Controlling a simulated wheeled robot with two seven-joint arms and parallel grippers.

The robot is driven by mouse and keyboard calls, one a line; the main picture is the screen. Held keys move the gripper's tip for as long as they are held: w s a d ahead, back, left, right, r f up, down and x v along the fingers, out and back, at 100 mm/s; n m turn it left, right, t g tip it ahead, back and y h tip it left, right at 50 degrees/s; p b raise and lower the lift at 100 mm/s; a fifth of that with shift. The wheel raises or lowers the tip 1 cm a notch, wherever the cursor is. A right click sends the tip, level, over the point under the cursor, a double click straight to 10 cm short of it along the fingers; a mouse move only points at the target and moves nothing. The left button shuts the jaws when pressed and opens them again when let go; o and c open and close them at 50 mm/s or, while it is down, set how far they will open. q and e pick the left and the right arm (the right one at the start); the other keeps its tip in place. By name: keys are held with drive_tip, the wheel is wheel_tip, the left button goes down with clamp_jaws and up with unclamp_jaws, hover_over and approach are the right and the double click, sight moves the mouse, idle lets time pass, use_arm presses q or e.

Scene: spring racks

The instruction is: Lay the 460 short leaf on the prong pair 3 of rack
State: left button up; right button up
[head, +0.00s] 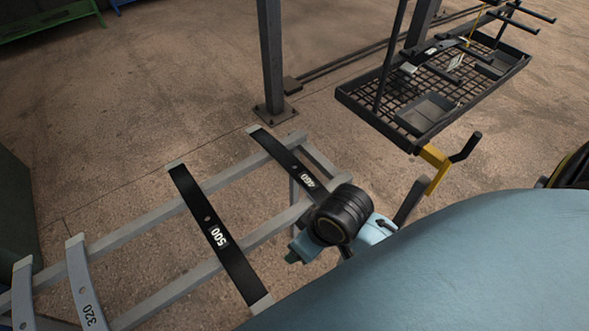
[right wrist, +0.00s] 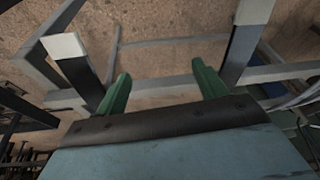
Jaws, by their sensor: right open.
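The 460 leaf (head: 278,152) is a black strip with light tips and a white "460" label. It lies across two grey rails in the head view, its near end hidden behind my right wrist. My right gripper (head: 303,246) is beside that near end, partly hidden by my arm. In the right wrist view its green fingers (right wrist: 160,85) are apart with nothing between them. Black leaf ends with pale tips show on either side; which leaf each is I cannot tell. The rack (head: 435,95), dark with prongs (head: 528,12), stands at the upper right. My left gripper is out of view.
The longer black 500 leaf (head: 205,217) lies left of the 460 leaf on the same rails (head: 160,232). Grey leaves, one marked 320 (head: 80,285), lie further left. A grey post (head: 270,60) stands behind. A yellow bracket (head: 436,165) juts from the rack's near corner.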

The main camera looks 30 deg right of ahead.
drive_tip(key=w+a+n, duration=0.1)
drive_tip(key=w+a, duration=0.1)
drive_tip(key=w, duration=0.5)
wheel_tip(320, 180, up, 10)
drive_tip(key=m+g+h, duration=0.2)
drive_tip(key=m+g, duration=0.1)
hover_over(294, 166)
drive_tip(key=f, duration=0.2)
drive_tip(key=f+b, duration=0.1)
drive_tip(key=f, duration=0.4)
drive_tip(key=shift+w+d+f, duration=0.2)
drive_tip(key=shift+w+f, duration=0.1)
drive_tip(key=shift+w, duration=0.05)
drive_tip(key=shift+s+a+f+b, duration=0.15)
drive_tip(key=shift+f+b, duration=0.1)
drive_tip(key=shift+f, duration=0.65)
drive_tip(key=shift+s+d+f+b, duration=0.1)
drive_tip(key=shift+s+f+b, duration=0.1)
drive_tip(key=shift+f, duration=0.75)
drive_tip(key=shift+s+a+f+b, duration=0.1)
drive_tip(key=shift+f+b, duration=0.15)
drive_tip(key=shift+f, duration=0.65)
drive_tip(key=shift+c, duration=0.3)
clamp_jaws()
drive_tip(key=shift+w+r, duration=0.1)
drive_tip(key=shift+r, duration=0.1)
